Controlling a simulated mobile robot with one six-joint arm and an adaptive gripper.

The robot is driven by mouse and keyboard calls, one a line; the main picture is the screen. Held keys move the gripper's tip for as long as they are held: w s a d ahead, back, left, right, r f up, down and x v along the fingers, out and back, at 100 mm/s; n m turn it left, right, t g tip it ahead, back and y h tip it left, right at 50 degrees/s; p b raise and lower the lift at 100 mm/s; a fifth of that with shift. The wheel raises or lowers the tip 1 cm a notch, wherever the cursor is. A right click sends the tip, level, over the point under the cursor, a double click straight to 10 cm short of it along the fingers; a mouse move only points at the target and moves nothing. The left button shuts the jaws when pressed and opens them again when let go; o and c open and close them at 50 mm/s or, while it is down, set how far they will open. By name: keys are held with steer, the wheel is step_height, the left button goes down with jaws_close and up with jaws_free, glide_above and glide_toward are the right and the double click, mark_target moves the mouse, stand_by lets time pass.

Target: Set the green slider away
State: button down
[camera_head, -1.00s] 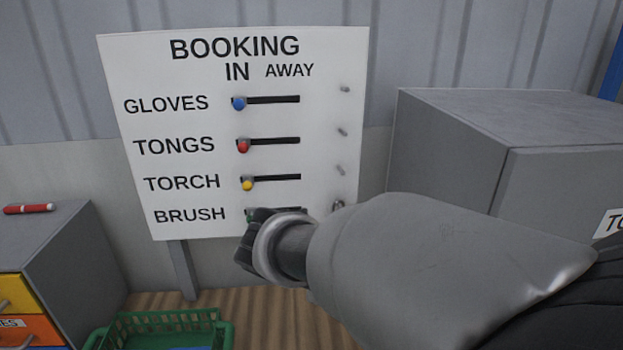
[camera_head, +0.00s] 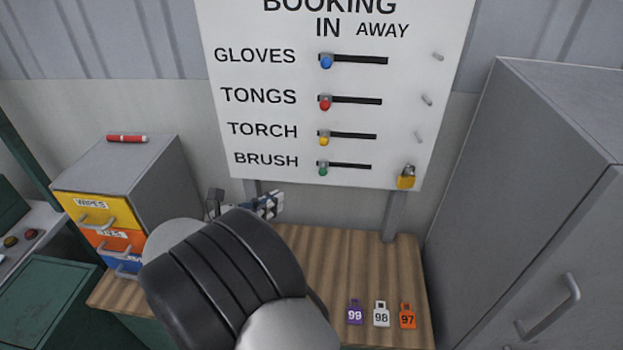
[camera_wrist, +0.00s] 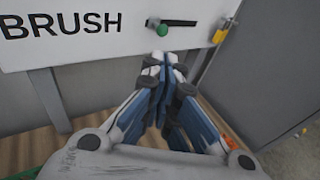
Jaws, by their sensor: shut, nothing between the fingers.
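The green slider (camera_head: 323,170) is a small round knob at the left, IN end of the BRUSH slot (camera_head: 350,165), the lowest slot on the white board (camera_head: 210,110). It also shows in the wrist view (camera_wrist: 162,30), just above my fingertips. My gripper (camera_head: 277,202) is below the board and to the left of the slider in the head view, partly hidden by my arm. In the wrist view my gripper (camera_wrist: 160,60) has its fingers together and empty. A gap seems to lie between the fingertips and the knob.
Blue (camera_head: 326,61), red (camera_head: 325,103) and yellow (camera_head: 324,139) sliders sit at the IN ends above. A yellow padlock (camera_head: 406,177) hangs at the board's lower right. Tags (camera_head: 381,315) lie on the wooden bench (camera_head: 385,265). A grey cabinet (camera_head: 540,190) stands right, drawers (camera_head: 100,215) left.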

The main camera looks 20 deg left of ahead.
steer(key=shift+d, duration=0.1)
glide_toward(323, 169)
steer(key=w+d+f, duration=0.1)
steer(key=w+f, duration=0.2)
steer(key=w, duration=0.2)
steer(key=shift+d+f+b, duration=0.35)
steer(key=shift+b, duration=0.1)
steer(key=shift+w+d, duration=0.1)
